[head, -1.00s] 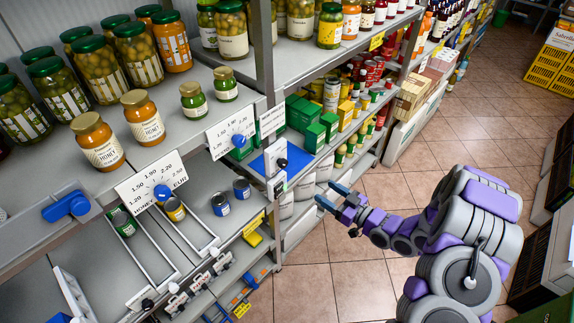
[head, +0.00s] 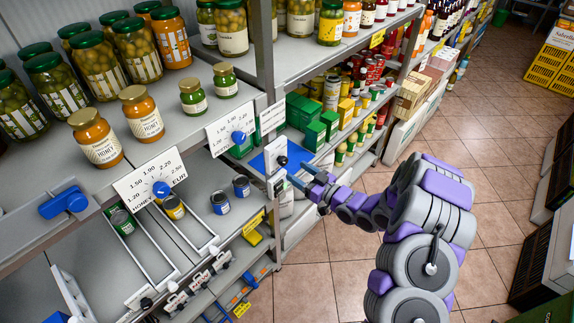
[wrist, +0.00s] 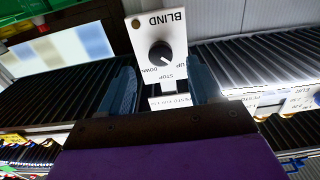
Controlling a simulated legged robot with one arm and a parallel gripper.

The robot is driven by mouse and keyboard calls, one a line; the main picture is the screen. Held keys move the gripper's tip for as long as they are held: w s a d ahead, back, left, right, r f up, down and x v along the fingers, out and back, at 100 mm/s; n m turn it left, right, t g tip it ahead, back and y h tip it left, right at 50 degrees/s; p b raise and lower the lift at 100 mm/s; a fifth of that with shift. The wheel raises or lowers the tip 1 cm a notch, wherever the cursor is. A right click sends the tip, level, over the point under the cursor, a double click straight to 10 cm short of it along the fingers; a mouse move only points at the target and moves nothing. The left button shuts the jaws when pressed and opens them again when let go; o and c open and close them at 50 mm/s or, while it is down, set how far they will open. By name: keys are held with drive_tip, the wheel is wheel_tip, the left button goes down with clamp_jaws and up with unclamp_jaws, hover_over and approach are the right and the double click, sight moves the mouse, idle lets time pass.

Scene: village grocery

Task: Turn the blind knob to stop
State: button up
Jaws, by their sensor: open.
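The blind knob is a small round black knob (wrist: 161,54) on a white plate (wrist: 148,24) marked BLIND, UP, STOP and DOWN. The plate appears upside down in the wrist view. A pale mark on the knob points to the lower right there, but I cannot tell exactly which label it meets. In the head view the knob (head: 282,160) is on a white post by the shelf edge. My gripper (head: 300,173) is open, close in front of the post. In the wrist view its two blue fingers (wrist: 162,90) flank the plate's lower part; the knob appears beyond them, apparently untouched.
White dial signs with blue knobs (head: 161,189) (head: 238,137) stand along the shelf edge left of the post. Jars of honey (head: 143,114) and pickles stand on the upper shelf, with cans below. The tiled floor (head: 305,290) is clear.

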sight(285, 163)
drive_tip(key=shift+b+x, duration=0.3)
drive_tip(key=shift+x, duration=2.75)
drive_tip(key=shift+c, duration=0.3)
drive_tip(key=c, duration=1)
